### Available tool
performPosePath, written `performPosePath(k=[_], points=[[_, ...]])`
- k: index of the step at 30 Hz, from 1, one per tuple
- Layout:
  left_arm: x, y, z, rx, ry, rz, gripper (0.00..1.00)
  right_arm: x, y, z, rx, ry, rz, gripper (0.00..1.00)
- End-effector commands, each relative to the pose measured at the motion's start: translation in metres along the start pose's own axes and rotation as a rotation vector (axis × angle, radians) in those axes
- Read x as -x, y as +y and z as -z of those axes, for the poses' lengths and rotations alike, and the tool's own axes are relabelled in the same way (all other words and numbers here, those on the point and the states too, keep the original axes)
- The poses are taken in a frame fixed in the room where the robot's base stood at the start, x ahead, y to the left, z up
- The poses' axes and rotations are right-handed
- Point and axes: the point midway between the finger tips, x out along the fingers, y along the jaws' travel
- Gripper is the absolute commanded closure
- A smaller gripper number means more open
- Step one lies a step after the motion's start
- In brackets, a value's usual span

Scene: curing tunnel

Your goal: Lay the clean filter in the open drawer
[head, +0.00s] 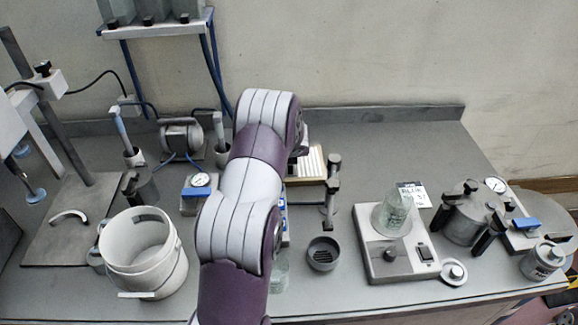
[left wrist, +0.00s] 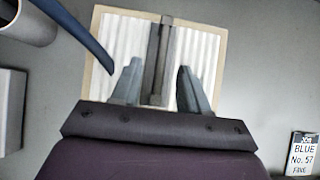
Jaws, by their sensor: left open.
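The filter (left wrist: 205,50), white pleats in a pale wooden frame, lies flat below my left gripper in the left wrist view. In the head view the right part of the filter (head: 311,166) shows; my left arm covers the rest. My left gripper (left wrist: 157,75) is open over the filter, its two fingers apart on either side of a grey bar (left wrist: 160,45) running along the filter's middle. Whether the fingers touch the bar, I cannot tell. In the head view my arm hides the fingers. I cannot make out an open drawer. My right gripper is out of view.
A white bucket (head: 143,250) stands left of my arm. A dark round cup (head: 323,254) and a grey post (head: 331,195) are right of it. Farther right are a hotplate (head: 395,262) with a glass flask and a metal pot (head: 466,218).

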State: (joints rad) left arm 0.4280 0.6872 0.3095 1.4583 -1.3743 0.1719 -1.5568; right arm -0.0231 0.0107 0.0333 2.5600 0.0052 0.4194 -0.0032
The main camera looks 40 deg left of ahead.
Motion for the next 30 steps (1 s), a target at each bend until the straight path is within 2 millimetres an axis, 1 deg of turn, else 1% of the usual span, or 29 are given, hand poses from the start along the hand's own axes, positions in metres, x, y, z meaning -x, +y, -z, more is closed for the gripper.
performPosePath(k=[1, 3, 5, 8, 12, 13, 14, 15, 16, 17, 26, 28, 30], points=[[-0.009, -0.001, 0.001, -0.001, 0.002, -0.001, 0.56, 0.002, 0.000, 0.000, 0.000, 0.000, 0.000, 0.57], [-0.021, -0.001, 0.000, 0.000, 0.002, 0.000, 0.56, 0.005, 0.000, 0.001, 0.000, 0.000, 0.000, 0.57], [-0.028, -0.001, 0.000, 0.001, 0.001, 0.000, 0.56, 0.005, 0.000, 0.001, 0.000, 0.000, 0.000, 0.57], [-0.032, -0.001, 0.000, 0.001, -0.001, 0.001, 0.56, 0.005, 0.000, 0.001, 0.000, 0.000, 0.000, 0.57], [-0.032, -0.001, 0.000, 0.001, 0.000, 0.001, 0.56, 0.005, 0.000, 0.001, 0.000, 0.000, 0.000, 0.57], [-0.032, -0.001, 0.000, 0.001, 0.000, 0.001, 0.62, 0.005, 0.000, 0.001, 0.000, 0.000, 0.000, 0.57], [-0.032, -0.001, 0.000, 0.001, 0.000, 0.001, 0.72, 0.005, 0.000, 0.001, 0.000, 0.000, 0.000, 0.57], [-0.032, -0.001, 0.000, 0.002, 0.000, 0.001, 0.85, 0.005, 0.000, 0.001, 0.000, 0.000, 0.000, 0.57], [-0.032, -0.001, 0.000, 0.002, 0.000, 0.001, 0.95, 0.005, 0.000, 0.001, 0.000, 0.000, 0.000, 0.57], [-0.032, -0.001, 0.000, 0.002, 0.000, 0.001, 1.00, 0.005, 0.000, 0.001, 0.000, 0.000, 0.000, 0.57], [-0.030, -0.001, -0.001, 0.002, -0.001, 0.001, 1.00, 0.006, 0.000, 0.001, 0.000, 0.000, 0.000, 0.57], [-0.023, -0.001, -0.007, 0.003, -0.001, 0.001, 1.00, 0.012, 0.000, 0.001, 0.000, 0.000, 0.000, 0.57], [-0.010, -0.001, -0.018, 0.003, -0.002, 0.001, 1.00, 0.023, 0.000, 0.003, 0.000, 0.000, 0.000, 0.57]])
